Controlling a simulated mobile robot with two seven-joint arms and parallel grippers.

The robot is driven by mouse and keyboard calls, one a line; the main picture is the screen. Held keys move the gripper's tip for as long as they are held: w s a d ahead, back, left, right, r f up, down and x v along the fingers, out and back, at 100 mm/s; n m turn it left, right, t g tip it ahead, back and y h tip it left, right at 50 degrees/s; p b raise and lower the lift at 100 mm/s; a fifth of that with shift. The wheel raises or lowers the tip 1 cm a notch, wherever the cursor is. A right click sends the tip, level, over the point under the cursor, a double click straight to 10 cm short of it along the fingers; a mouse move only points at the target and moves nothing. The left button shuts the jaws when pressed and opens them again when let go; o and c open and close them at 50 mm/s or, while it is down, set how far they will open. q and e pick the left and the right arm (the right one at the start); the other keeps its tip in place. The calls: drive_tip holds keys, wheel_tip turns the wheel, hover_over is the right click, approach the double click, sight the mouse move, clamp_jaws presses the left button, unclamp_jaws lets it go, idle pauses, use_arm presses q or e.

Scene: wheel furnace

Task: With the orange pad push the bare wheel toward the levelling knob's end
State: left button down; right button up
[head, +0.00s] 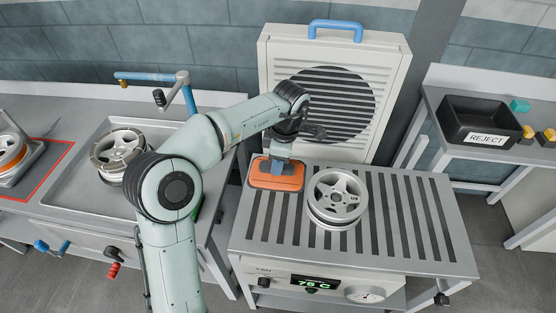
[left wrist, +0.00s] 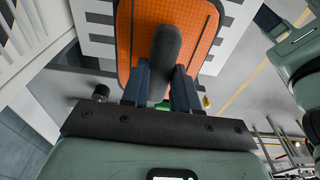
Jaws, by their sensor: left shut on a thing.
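The bare silver spoked wheel (head: 337,198) lies flat on the slatted grey table (head: 420,215). The orange pad (head: 276,175) is just left of the wheel, near the table's left back corner; it also fills the top of the left wrist view (left wrist: 200,35). I cannot tell whether pad and wheel touch. My left gripper (head: 284,152) is above the pad, shut on its dark handle (left wrist: 167,45). A dark knob (head: 441,299), perhaps the levelling knob, is at the table's front right. My right gripper is out of view.
A white fan-like housing with a round dark grille (head: 330,103) and blue handle stands behind the table. The slats right of the wheel are clear. A black REJECT bin (head: 478,122) is on the right bench. Another wheel (head: 118,146) sits in the left tray.

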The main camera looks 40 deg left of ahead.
use_arm(q)
drive_tip(key=shift+r+p, duration=0.2)
drive_tip(key=shift+p, duration=0.15)
wheel_tip(320, 180, down, 10)
drive_tip(key=shift+f+b, duration=0.1)
drive_tip(key=shift+b, duration=0.65)
drive_tip(key=shift+w+f, duration=0.1)
drive_tip(key=shift+f, duration=0.95)
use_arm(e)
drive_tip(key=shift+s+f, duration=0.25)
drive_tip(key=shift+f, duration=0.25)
